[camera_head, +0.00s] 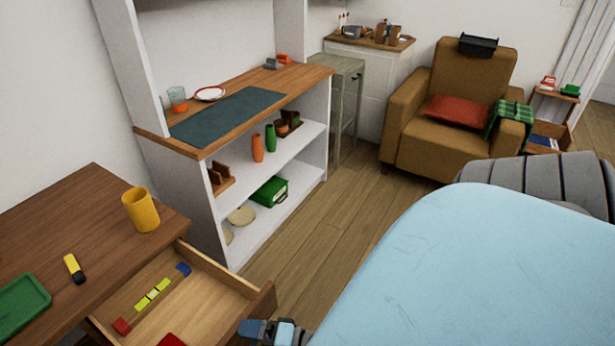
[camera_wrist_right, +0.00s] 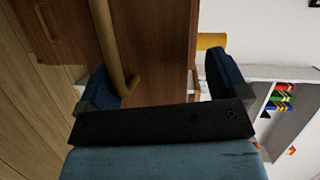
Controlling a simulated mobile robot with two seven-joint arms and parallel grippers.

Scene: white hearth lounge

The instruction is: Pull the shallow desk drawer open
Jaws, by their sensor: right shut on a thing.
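The shallow desk drawer (camera_head: 217,283) is pulled out from the wooden desk (camera_head: 85,220), and its inside shows in the head view. Several small coloured blocks lie in a row in it, with a red thing at its near edge. My right gripper (camera_head: 266,328) is at the drawer's front panel, at the bottom of the head view. The exact contact is partly hidden. My left gripper is not in view.
A yellow mug (camera_head: 141,210), a yellow and black marker (camera_head: 74,268) and a green tray (camera_head: 20,305) are on the desk. A white shelf unit (camera_head: 262,222) stands behind the drawer. My pale blue body fills the lower right. Wood floor (camera_head: 350,215) is clear between.

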